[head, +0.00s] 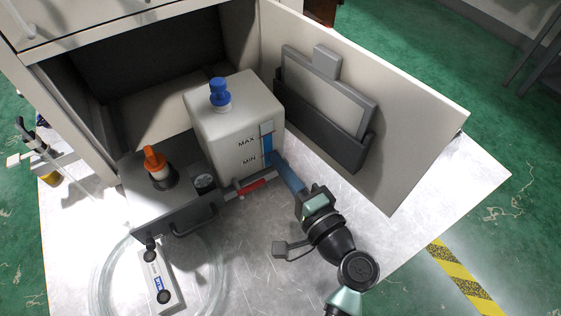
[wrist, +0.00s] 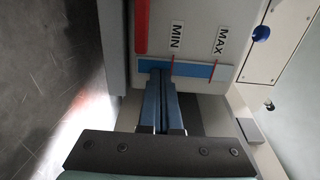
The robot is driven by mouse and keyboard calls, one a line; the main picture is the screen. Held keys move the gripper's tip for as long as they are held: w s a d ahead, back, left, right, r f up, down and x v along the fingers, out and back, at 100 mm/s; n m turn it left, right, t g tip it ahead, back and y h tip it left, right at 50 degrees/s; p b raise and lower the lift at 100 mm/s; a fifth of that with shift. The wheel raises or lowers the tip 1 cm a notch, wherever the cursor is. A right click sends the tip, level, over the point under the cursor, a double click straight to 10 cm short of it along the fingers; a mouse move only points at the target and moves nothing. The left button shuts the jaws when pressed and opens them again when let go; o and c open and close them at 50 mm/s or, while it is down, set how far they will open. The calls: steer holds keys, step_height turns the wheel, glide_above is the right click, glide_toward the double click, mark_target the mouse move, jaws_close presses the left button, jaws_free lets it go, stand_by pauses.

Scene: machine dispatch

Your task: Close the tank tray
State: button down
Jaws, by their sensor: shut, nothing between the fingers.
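The grey tank tray (head: 140,205) is pulled out of the cabinet, with a handle on its front. The white tank (head: 225,125), with a blue cap and MAX and MIN marks, stands upright on it. The tank also shows in the wrist view (wrist: 195,15). My gripper (head: 276,160) is shut and empty. Its blue fingers (wrist: 160,78) point at the tank's lower front, by the blue level strip (wrist: 190,69). I cannot tell whether the fingertips touch it. A red label (head: 250,187) is on the front, left of my fingers.
The open cabinet door (head: 400,120), with a dark document holder (head: 320,115), stands right of the tank. An orange-capped bottle (head: 155,160) is on the tray. A coiled clear hose (head: 105,270) and a small device (head: 160,280) lie in front. The table's right side is clear.

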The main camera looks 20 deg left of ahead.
steer(key=shift+a, duration=0.1)
steer(key=b+x, duration=0.9)
steer(key=x, duration=1.4)
steer(key=shift+w+a+b, duration=0.25)
steer(key=shift+w+b, duration=0.05)
steer(key=shift+w+a, duration=0.15)
steer(key=shift+a, duration=0.05)
steer(key=shift+r, duration=0.35)
